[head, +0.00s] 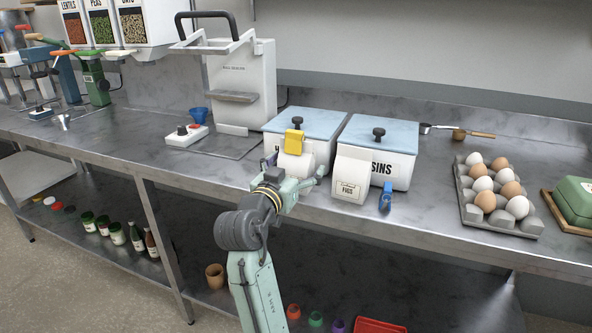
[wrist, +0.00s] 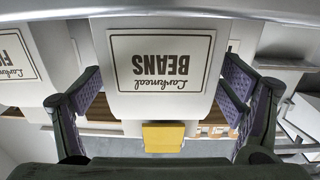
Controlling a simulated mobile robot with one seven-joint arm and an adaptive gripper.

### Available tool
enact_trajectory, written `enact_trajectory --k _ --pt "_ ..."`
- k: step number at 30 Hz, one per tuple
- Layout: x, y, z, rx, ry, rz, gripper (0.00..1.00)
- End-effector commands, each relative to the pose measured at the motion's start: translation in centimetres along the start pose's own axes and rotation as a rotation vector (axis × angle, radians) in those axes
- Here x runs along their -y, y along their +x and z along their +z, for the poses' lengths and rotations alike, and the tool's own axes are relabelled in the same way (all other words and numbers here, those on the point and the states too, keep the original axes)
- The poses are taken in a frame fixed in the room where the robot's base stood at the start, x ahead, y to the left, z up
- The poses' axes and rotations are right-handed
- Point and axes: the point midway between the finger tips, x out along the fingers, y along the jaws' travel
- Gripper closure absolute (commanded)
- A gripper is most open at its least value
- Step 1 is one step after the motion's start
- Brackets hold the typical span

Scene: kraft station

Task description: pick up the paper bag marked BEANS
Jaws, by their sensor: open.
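The paper bag marked BEANS (wrist: 160,25) is white with dark lettering, which appears upside down in the wrist view. A yellow clip (wrist: 163,137) is at its top. In the head view the bag (head: 296,166) stands near the counter's front edge, its lower part hidden behind my gripper (head: 295,178). My gripper is open. In the wrist view its fingers (wrist: 163,95) are on either side of the bag, with a gap showing at each side.
A white bag marked FIGS (head: 350,178) stands just to the right, with a blue clip (head: 386,196) beside it. Two white bins with blue lids (head: 376,134) stand behind. An egg tray (head: 495,219) sits farther right. A white machine (head: 241,85) stands back left.

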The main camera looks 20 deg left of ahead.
Motion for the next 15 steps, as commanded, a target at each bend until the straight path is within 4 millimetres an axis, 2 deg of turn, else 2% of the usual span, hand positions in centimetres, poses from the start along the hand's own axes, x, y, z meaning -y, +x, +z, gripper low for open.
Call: enact_trajectory --k 6,15 --pt "0.02 0.07 0.06 0.0 0.0 -0.001 0.13" --pt "0.03 0.04 0.07 0.001 0.0 -0.001 0.33"
